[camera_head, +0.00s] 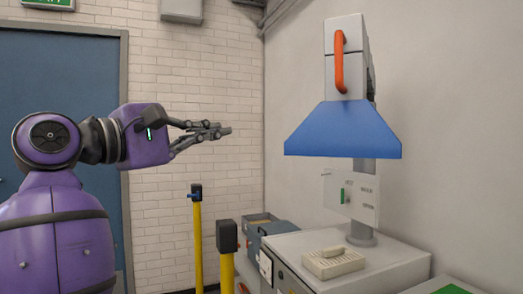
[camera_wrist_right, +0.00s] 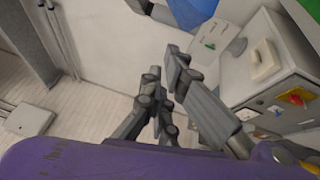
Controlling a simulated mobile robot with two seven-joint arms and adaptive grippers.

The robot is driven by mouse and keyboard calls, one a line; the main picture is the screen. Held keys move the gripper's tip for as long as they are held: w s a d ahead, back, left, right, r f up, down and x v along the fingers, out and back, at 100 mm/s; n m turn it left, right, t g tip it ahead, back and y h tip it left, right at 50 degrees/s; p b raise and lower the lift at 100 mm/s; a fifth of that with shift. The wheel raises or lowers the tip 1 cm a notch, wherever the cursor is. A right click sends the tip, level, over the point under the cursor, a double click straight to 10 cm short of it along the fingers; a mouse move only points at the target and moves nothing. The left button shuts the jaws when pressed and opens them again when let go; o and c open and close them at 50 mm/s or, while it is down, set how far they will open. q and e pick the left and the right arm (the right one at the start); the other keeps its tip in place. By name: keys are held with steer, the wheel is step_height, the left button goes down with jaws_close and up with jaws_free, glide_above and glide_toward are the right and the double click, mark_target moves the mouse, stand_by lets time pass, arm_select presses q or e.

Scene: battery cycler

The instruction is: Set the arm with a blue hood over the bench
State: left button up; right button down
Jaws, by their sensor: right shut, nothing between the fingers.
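The blue hood (camera_head: 345,130) hangs from a pale grey arm (camera_head: 347,30) with an upright orange handle (camera_head: 339,62), on a grey post (camera_head: 362,205) at the right of the head view. The hood is above a grey cabinet top (camera_head: 300,246); I cannot tell whether this cabinet is the bench. The hood's blue edge shows at the top of the wrist view (camera_wrist_right: 190,12). My right gripper (camera_head: 222,131) is shut and empty, left of the hood and clear of it and the handle. It also shows in the wrist view (camera_wrist_right: 164,64). My left gripper is out of view.
A beige block (camera_head: 333,263) sits on the cabinet, and a pale panel (camera_head: 365,197) with a green part stands by the post. Yellow posts (camera_head: 197,240) with dark tops stand left of the cabinet. A blue door (camera_head: 70,85) is behind my arm.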

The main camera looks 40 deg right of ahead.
steer(key=s+d+f+m+y+p, duration=0.1)
steer(key=d+f+p, duration=0.1)
steer(key=d, duration=0.9)
steer(key=shift+d+f, duration=0.15)
steer(key=shift+d, duration=0.2)
